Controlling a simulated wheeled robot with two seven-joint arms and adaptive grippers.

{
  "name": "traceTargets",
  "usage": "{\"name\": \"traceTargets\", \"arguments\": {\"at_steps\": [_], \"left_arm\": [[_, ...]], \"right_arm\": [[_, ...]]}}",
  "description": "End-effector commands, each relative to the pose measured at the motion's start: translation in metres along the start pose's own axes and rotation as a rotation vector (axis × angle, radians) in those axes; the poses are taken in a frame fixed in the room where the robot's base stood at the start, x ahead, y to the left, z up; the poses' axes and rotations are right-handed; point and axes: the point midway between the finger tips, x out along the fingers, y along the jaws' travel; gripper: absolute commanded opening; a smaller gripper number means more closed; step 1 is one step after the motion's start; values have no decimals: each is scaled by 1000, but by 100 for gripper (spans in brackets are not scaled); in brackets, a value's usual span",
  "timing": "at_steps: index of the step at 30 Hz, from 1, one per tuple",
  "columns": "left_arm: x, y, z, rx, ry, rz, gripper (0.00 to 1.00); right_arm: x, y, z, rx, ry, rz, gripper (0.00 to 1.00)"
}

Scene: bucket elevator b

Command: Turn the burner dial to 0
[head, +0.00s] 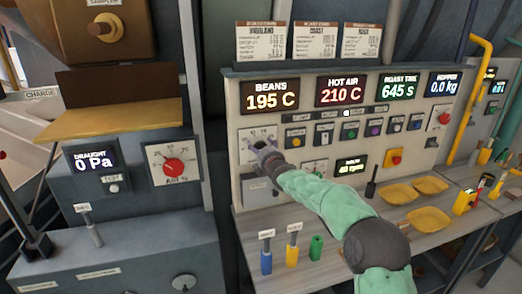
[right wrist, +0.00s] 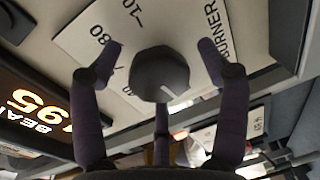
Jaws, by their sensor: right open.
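The burner dial is a dark round knob (right wrist: 160,72) on a white scale plate (right wrist: 85,38) marked BURNER, with 80 and 10 readable. The knob carries a short white line pointing to the lower right in the right wrist view. My right gripper (right wrist: 160,52) is open, its purple-grey fingers on either side of the knob; I cannot tell whether they touch it. In the head view my right gripper (head: 257,148) covers most of the dial, and part of its plate (head: 250,134) shows above. The left gripper is not in view.
A red AIR % dial (head: 173,166) is on the left panel. Small switches and lit displays, including BEANS (head: 270,96), surround the burner dial. Yellow trays (head: 398,194) and coloured handled tools (head: 292,252) are on the shelf below.

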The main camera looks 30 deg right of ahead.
Motion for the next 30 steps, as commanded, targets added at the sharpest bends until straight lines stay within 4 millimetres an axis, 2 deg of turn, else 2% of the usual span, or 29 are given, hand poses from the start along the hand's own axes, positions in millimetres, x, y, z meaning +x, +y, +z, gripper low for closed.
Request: {"name": "traceTargets", "arguments": {"at_steps": [8,24,30], "left_arm": [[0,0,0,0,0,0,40],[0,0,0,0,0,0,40],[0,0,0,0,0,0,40]], "right_arm": [[-10,2,1,1,-1,2,76],[-86,1,1,0,-1,1,76],[-109,1,0,-1,-1,1,76]]}}
